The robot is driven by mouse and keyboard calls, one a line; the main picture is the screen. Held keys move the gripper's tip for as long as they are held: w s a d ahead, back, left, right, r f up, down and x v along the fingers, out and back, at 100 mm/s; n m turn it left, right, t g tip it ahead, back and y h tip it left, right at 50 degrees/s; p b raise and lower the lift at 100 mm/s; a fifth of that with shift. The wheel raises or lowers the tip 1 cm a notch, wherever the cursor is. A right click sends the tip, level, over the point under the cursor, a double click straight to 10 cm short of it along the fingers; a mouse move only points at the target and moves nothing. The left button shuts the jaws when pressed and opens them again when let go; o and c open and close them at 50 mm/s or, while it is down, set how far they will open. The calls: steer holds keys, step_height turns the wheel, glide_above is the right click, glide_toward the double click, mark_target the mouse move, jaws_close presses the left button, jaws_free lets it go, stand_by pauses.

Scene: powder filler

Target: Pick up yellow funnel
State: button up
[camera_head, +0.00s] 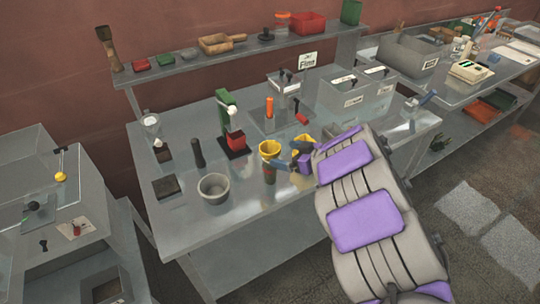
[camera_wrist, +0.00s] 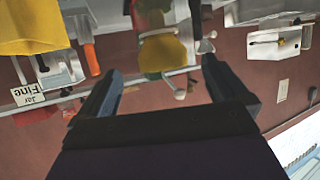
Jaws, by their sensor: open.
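A yellow funnel-like vessel (camera_head: 269,149) stands on the metal table, just left of my gripper. A second yellow item (camera_head: 304,144) is behind my gripper and partly hidden by it; I cannot tell its full shape. My gripper (camera_head: 281,155) is open and empty, with its fingers pointing left toward the first yellow vessel. In the wrist view the open fingers (camera_wrist: 162,68) frame a yellow shape (camera_wrist: 166,52) beyond the tips. A larger, closer yellow shape (camera_wrist: 32,26) fills the upper left corner. The wrist picture looks upside down. I see no contact.
A grey bowl (camera_head: 214,188) and a black cylinder (camera_head: 197,153) stand left on the table. A green stand with a red container (camera_head: 236,140) is behind the yellow vessel. An orange-handled tool (camera_head: 269,108) stands further back.

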mark_target(279, 153)
steer(key=x, duration=0.3)
steer(key=shift+w+a+f+b, duration=0.1)
steer(key=shift+w+a+b, duration=0.15)
steer(key=shift+b, duration=0.1)
steer(key=b+x, duration=0.1)
steer(key=x, duration=0.3)
steer(key=shift+a+f+b, duration=0.25)
steer(key=shift+f+b, duration=0.05)
steer(key=shift+b, duration=0.1)
steer(key=shift+w+a, duration=0.2)
steer(key=shift+a, duration=0.05)
steer(key=shift+c, duration=0.5)
steer(key=c, duration=0.9)
